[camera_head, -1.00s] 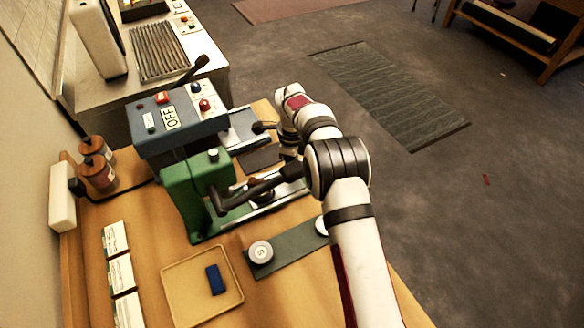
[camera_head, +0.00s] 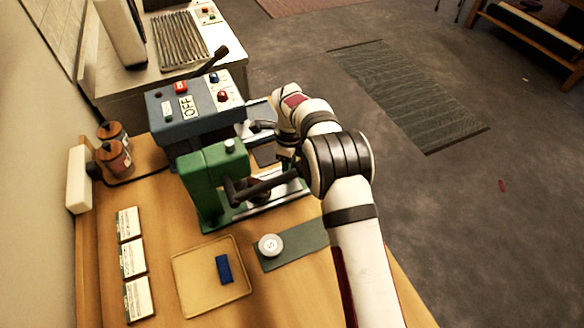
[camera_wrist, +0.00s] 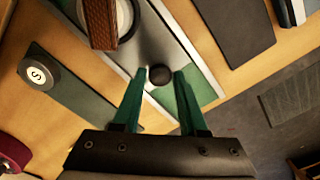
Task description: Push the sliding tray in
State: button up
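The sliding tray (camera_wrist: 146,40) is a silver plate in a green-edged base in the wrist view, with a dark round knob (camera_wrist: 160,75) at its near end. In the head view the tray lies at the foot of the green press (camera_head: 212,172), partly covered by my arm. My gripper (camera_wrist: 160,76) is open, its two green fingers on either side of the knob in the wrist view. Small gaps show between knob and fingers; I cannot tell if they touch or how high the fingertips are. A round part (camera_wrist: 97,28) with a brown block on it sits farther along the tray.
A blue-grey machine (camera_head: 185,118) with an OFF label stands behind the press. A dark green strip (camera_head: 303,240) with an S-marked disc (camera_head: 270,245) and a shallow tan tray (camera_head: 185,290) holding a blue block (camera_head: 223,269) are in front. Open floor is to the right.

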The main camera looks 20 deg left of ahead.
jog(key=o, duration=0.3)
jog(key=shift+r, duration=0.1)
notch_tip(320, 180, up, 16)
jog(key=shift+f, duration=0.2)
